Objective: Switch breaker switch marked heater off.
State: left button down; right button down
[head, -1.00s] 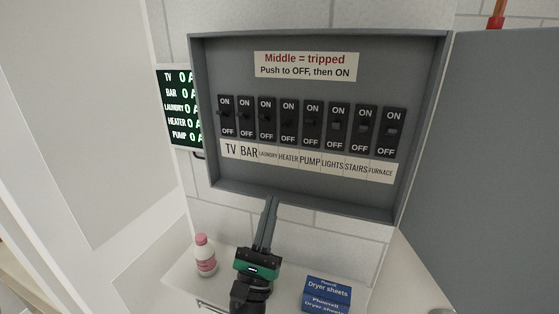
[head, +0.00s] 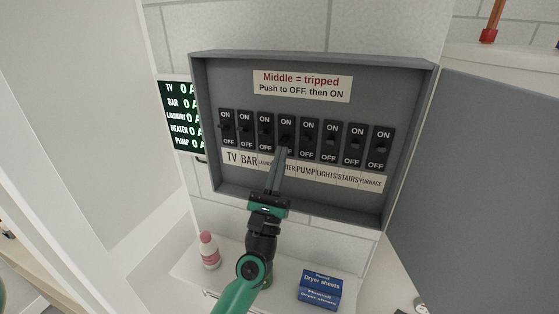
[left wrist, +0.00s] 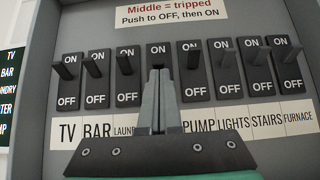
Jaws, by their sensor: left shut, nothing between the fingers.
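The heater breaker switch (head: 287,126) is a black switch, fourth from the left in the grey breaker box. Its HEATER label is partly covered by my fingers in the head view. My left gripper (head: 282,151) points up at the lower part of this switch, its fingers shut and empty. In the left wrist view the shut fingertips (left wrist: 160,72) overlap the heater switch (left wrist: 159,50). Its ON marking shows above them, while its lever, OFF marking and label are hidden. I cannot tell whether the fingertips touch it. My right gripper is not in view.
The laundry switch (left wrist: 128,75) and pump switch (left wrist: 195,75) stand close on either side. The box's open door (head: 480,190) fills the right.

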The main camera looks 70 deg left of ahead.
pick_arm(q)
jog(key=shift+s+d+r+p, duration=0.2)
jog(key=shift+r+p, duration=0.25)
dwell(0.6)
jog(key=shift+s+d+r+p, duration=0.1)
jog(key=shift+r+p, duration=0.3)
jog(key=shift+r, duration=0.05)
jog(key=shift+s+d+r+p, duration=0.1)
jog(key=shift+r+p, duration=0.25)
jog(key=shift+r, duration=0.05)
jog(key=s+d+r+b+v, duration=0.1)
jog(key=b+v, duration=0.4)
jog(key=v, duration=0.8)
jog(key=shift+s+d+r, duration=0.15)
jog(key=shift+r, duration=0.3)
